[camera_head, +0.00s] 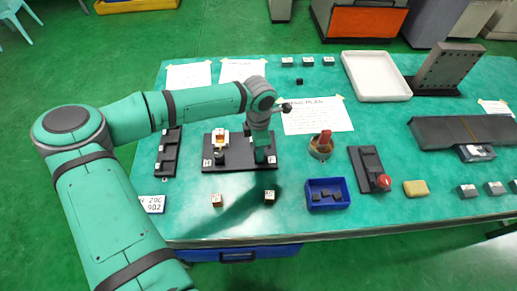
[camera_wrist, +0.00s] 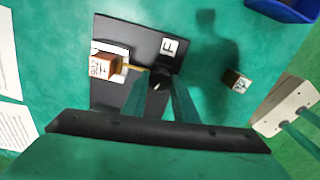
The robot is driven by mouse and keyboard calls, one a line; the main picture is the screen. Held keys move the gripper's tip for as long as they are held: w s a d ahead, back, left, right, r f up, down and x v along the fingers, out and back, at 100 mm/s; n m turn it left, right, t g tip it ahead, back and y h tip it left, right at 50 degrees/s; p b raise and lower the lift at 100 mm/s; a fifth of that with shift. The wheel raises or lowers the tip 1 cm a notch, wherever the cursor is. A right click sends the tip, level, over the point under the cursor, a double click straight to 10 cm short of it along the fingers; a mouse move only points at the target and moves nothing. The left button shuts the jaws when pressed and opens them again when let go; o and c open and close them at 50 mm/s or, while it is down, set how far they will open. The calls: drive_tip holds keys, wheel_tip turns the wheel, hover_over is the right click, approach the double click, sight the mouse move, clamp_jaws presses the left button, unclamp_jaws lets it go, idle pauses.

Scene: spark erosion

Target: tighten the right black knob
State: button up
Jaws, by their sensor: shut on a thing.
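The black fixture plate (camera_head: 237,166) lies on the green table, left of centre in the head view. It also shows in the wrist view (camera_wrist: 112,32), with a white "F" label beside the knob. The right black knob (camera_wrist: 158,77) sits between the fingertips of my gripper (camera_wrist: 160,88), which is shut on it. In the head view my gripper (camera_head: 263,152) points down at the plate's right end and hides the knob there. A copper-coloured block (camera_wrist: 104,66) with a white label sits on the plate beside the knob, apart from the fingers.
Two small labelled blocks (camera_head: 217,200) (camera_head: 269,196) stand in front of the plate. A blue bin (camera_head: 328,204) with dark pieces, a round holder with a red part (camera_head: 320,148) and a black rack (camera_head: 168,152) stand around it. Paper sheets lie behind.

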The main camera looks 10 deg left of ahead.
drive_tip(key=shift+a, duration=0.1)
idle(0.4)
drive_tip(key=o, duration=1.1)
drive_tip(key=shift+c, duration=0.2)
wheel_tip(320, 180, up, 11)
drive_tip(key=shift+f, duration=0.1)
